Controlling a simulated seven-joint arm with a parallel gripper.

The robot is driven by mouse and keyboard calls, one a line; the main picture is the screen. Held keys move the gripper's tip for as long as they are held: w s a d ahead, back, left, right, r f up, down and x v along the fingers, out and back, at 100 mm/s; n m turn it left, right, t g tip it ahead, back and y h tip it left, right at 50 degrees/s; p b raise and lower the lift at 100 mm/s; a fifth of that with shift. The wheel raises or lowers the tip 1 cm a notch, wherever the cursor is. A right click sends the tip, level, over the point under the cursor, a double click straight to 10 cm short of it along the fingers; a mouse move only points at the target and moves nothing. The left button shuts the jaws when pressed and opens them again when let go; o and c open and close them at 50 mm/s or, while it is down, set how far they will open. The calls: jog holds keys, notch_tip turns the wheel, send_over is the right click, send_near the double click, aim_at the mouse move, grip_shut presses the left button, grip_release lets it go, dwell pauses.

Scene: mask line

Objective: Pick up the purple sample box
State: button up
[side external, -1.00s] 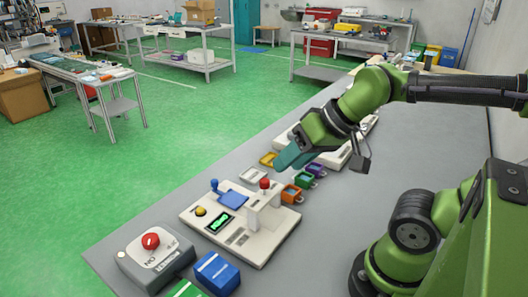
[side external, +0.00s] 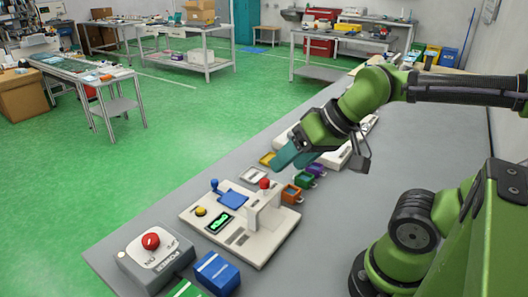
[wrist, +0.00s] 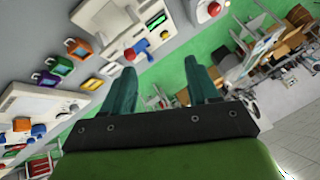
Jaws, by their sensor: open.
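The purple sample box (side external: 317,169) sits on the grey bench at the end of a short row of small boxes, beside the green box (side external: 304,180). It also shows at the left of the wrist view (wrist: 43,79). My gripper (side external: 295,160) has teal fingers, is open and empty, and hangs above the bench to the left of the purple box in the side view. In the wrist view my gripper (wrist: 159,66) shows its two fingers well apart with nothing between them.
An orange box (side external: 291,192) is in the same row. A yellow box (side external: 268,159) and a white box (side external: 253,174) lie to the left. A white fixture (side external: 235,240) stands in front, and another white device lies behind my gripper. Bare bench lies to the right.

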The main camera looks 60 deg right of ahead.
jog(key=w+d+f+m+g+h, duration=0.1)
jog(key=w+d+f+m+g, duration=0.15)
jog(key=w+d+m, duration=0.4)
jog(key=m+g+h, duration=0.1)
jog(key=m+g, duration=0.4)
jog(key=m, duration=2)
send_over(315, 166)
notch_tip(315, 166, down, 5)
jog(key=shift+n, duration=0.25)
jog(key=f, duration=1.1)
jog(key=shift+s+d+f, duration=0.1)
jog(key=shift+d, duration=0.2)
jog(key=f, duration=0.5)
jog(key=shift+w+a+f, duration=0.2)
jog(key=shift+f, duration=0.1)
